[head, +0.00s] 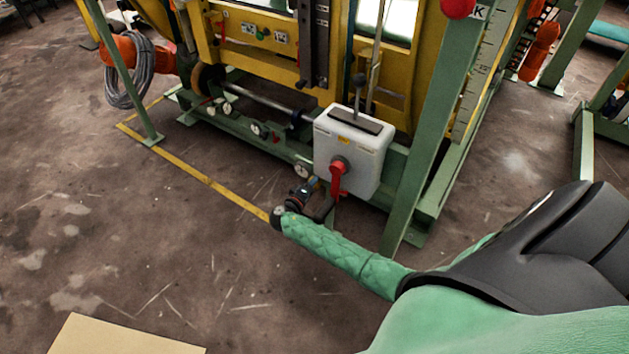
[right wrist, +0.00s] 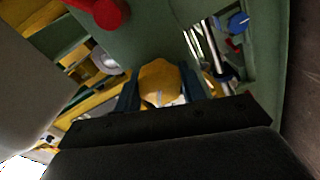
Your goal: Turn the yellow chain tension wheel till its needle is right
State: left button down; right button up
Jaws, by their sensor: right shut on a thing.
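The yellow wheel (right wrist: 160,82) sits between the two dark blue fingers of my right gripper (right wrist: 160,88) in the right wrist view. The fingers are shut on it, one on each side. In the head view my right gripper (head: 309,188) is low at the green frame, just below the white box, and the wheel is hidden there. A small round white gauge (head: 302,169) is just above the gripper. Its needle is too small to read. My left gripper is not in view.
The white box (head: 352,150) with a red handle (head: 338,178) is close above my right gripper. A green post (head: 437,120) stands to its right. More gauges (head: 256,129) line the lower green beam. A yellow floor line (head: 200,178) borders open floor at the left.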

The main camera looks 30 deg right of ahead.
jog(key=shift+n, duration=0.4)
jog(key=o, duration=1)
jog(key=shift+c, duration=0.2)
jog(key=shift+a, duration=0.1)
jog(key=v, duration=0.7)
jog(key=shift+s+a, duration=0.15)
jog(key=shift+a, duration=0.15)
